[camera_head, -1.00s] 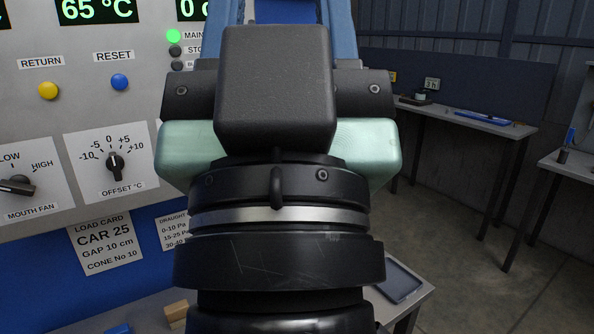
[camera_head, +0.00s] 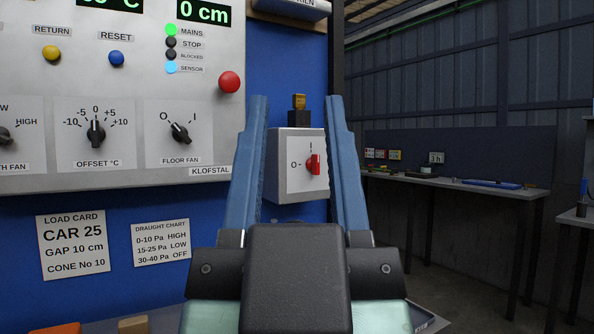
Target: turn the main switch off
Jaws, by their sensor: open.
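The main switch is a red rotary knob (camera_head: 313,164) on a grey box (camera_head: 282,190) with a white plate, mounted on the blue wall right of the control panel. The plate has O at the left and a mark at the top. The knob stands upright, in line with the top mark. My gripper (camera_head: 298,104) is open and empty, with its two long blue fingers pointing up in the picture.
The control panel (camera_head: 200,105) at left has a red button (camera_head: 229,82), a floor fan knob (camera_head: 181,133) and a lit green MAINS light (camera_head: 171,30). A small black and yellow piece (camera_head: 299,108) sits atop the box. Workbenches (camera_head: 440,182) stand at right, with open floor before them.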

